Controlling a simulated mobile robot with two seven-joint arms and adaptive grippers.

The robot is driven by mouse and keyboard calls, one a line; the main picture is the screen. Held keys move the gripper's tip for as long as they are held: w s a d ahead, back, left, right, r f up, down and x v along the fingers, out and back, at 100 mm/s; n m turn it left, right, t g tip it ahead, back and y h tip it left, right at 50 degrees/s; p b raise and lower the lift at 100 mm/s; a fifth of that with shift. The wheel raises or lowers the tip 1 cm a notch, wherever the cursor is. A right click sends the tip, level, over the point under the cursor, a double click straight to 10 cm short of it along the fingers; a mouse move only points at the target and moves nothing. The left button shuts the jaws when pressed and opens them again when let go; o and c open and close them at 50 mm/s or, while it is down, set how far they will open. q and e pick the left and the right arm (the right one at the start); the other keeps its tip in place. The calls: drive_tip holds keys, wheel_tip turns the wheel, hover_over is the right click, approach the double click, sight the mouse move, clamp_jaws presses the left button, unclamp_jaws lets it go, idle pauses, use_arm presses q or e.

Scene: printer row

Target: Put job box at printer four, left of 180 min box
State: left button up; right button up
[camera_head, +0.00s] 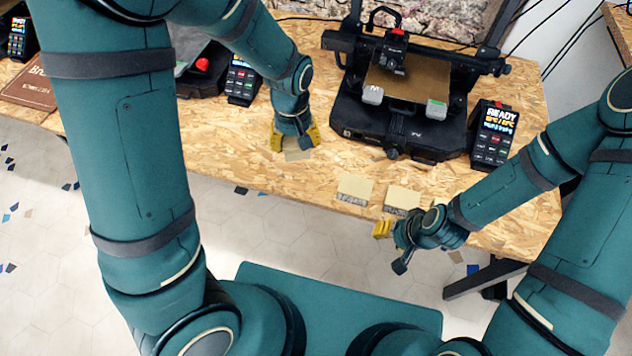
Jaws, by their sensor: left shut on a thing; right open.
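My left gripper (294,139) points down at the table, left of the right-hand printer, with its yellow fingertips shut on a box that is mostly hidden. A small greyish-tan patch (297,154) shows just below the fingers; I cannot tell whether it is the held box. Two tan boxes with printed front labels, a left one (355,187) and a right one (402,198), stand side by side near the table's front edge, with a small gap. Their labels are too small to read. My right gripper (383,229) is open and empty, just in front of the table edge below these boxes.
A black printer (400,125) with a tan bed stands behind the boxes, its READY display unit (493,133) at its right. Another display unit (242,80) stands behind my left gripper. A brown book (30,88) lies at far left. Bare wooden table (335,160) lies between my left gripper and the boxes.

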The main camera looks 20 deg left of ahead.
sight(312, 183)
use_arm(q)
drive_tip(key=d+n, duration=0.1)
drive_tip(key=n, duration=0.1)
drive_tip(key=f+n, duration=0.1)
drive_tip(key=n, duration=0.1)
drive_tip(key=d+f+n, duration=0.1)
drive_tip(key=n, duration=0.1)
drive_tip(key=shift+s+d+f+n, duration=0.2)
drive_tip(key=shift+d+n, duration=0.1)
drive_tip(key=shift+n, duration=0.1)
drive_tip(key=f+n+b, duration=0.1)
drive_tip(key=f+n, duration=0.1)
drive_tip(key=f, duration=0.2)
drive_tip(key=d+f+n+b, duration=0.1)
drive_tip(key=f+n, duration=0.1)
drive_tip(key=f, duration=0.1)
drive_tip(key=f+n+b, duration=0.1)
drive_tip(key=f+n, duration=0.1)
drive_tip(key=f, duration=0.2)
drive_tip(key=shift+d+f, duration=0.15)
drive_tip(key=shift+f, duration=0.15)
drive_tip(key=shift+s, duration=0.1)
drive_tip(key=shift+f, duration=0.2)
drive_tip(key=o, duration=1.3)
drive_tip(key=shift+o, duration=0.2)
drive_tip(key=shift+r, duration=0.1)
